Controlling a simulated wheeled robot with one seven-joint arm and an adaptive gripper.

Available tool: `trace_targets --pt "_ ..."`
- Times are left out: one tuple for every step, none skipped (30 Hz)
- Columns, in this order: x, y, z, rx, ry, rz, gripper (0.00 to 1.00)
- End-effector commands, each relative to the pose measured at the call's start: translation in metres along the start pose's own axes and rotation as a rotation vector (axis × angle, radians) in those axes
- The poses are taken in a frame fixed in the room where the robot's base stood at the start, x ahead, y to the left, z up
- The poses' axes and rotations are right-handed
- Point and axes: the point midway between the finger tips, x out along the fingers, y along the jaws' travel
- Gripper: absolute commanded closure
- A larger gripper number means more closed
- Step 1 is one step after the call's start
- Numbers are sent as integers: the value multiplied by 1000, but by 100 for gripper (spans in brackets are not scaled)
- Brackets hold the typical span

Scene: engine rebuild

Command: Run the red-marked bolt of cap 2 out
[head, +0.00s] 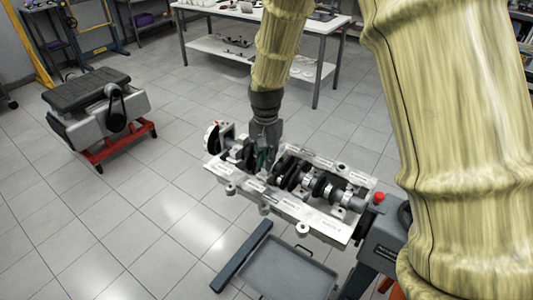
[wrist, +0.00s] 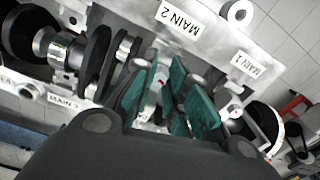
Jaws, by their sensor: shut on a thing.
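My gripper (head: 264,158) points down over the engine block (head: 290,208), at the crankshaft near its left part. In the wrist view, the green-padded fingers of my gripper (wrist: 163,92) are closed in beside the MAIN 2 label (wrist: 177,17). A small reddish spot shows between the pads, where the red-marked bolt is gripped. The pads hide most of the bolt and of cap 2, so I cannot tell how far the bolt stands out.
The crankshaft (head: 318,187) lies along the block, with black webs close to my fingers. A grey tray (head: 288,270) sits in front below the block. A red knob (head: 379,197) is at the stand's right.

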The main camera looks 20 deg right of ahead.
Motion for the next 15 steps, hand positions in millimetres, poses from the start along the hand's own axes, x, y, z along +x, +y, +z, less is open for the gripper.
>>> trace_targets --pt "-2 0 -1 -26 2 0 100" --pt "-2 0 -1 -43 2 -1 100" --pt "-2 0 -1 -62 2 -1 100" --pt "-2 0 -1 -77 2 -1 100" --pt "-1 0 -1 -90 2 -1 100" --pt "-1 0 -1 -105 2 -1 100" --pt "-1 0 -1 -116 2 -1 100" --pt "-1 0 -1 -126 2 -1 100" --pt "-1 0 -1 -136 2 -1 100" --pt "0 0 -1 -142 2 -1 100" --pt "0 0 -1 -148 2 -1 100" --pt "0 0 -1 -155 3 -1 100" --pt "0 0 -1 -158 3 -1 100" --pt "0 0 -1 -161 3 -1 100" --pt "0 0 -1 -164 3 -1 100"
